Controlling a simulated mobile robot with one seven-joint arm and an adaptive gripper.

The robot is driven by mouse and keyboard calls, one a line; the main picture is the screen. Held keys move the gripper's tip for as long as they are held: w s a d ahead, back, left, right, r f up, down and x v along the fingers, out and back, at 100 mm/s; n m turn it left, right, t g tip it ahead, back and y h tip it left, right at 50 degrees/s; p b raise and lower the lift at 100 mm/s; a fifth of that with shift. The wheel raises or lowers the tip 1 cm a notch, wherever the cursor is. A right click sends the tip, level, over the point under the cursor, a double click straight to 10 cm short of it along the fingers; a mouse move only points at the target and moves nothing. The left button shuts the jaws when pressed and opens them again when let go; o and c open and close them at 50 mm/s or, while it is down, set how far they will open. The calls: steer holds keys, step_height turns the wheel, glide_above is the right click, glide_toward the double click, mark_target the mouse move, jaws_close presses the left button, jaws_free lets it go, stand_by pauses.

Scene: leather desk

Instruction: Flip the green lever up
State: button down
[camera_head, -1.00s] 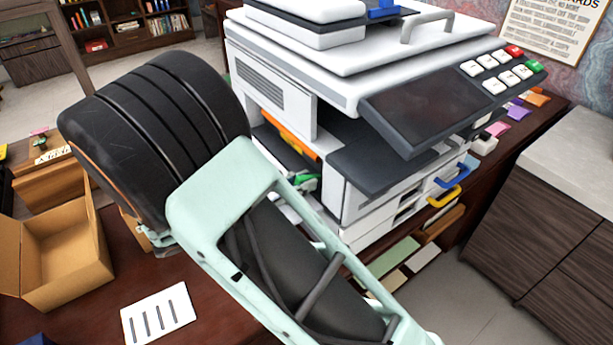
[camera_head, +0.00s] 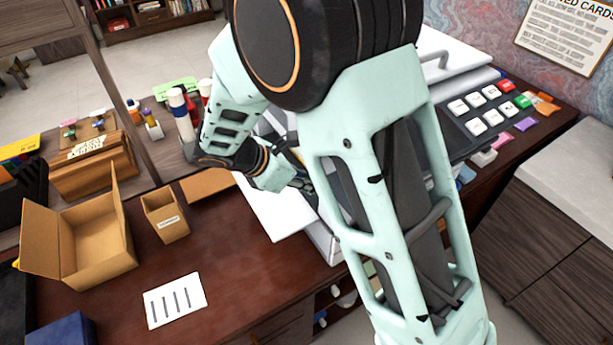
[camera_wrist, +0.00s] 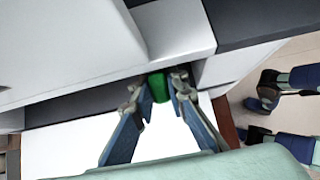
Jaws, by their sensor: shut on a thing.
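The green lever (camera_wrist: 158,87) shows in the wrist view, set in a recess of the white and grey printer (camera_wrist: 75,48). My gripper (camera_wrist: 160,90) has its two blue-grey fingers on either side of the lever, shut on it. Only a short green part shows between the fingertips. In the head view my arm covers the lever and most of the printer, so the fingertips and lever cannot be seen there.
The printer's button panel (camera_head: 487,110) shows right of my arm. On the desk at left are a large open cardboard box (camera_head: 85,240), a small box (camera_head: 165,216) and a marked white card (camera_head: 175,300).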

steer(key=shift+w+d+r+y+p, duration=0.1)
steer(key=shift+d+r+y+p, duration=0.05)
steer(key=shift+y+p, duration=0.2)
stand_by(0.3)
steer(key=c, duration=1.9)
jaws_free()
steer(key=v, duration=1.2)
steer(key=shift+w+r, duration=0.1)
steer(key=shift+w, duration=0.1)
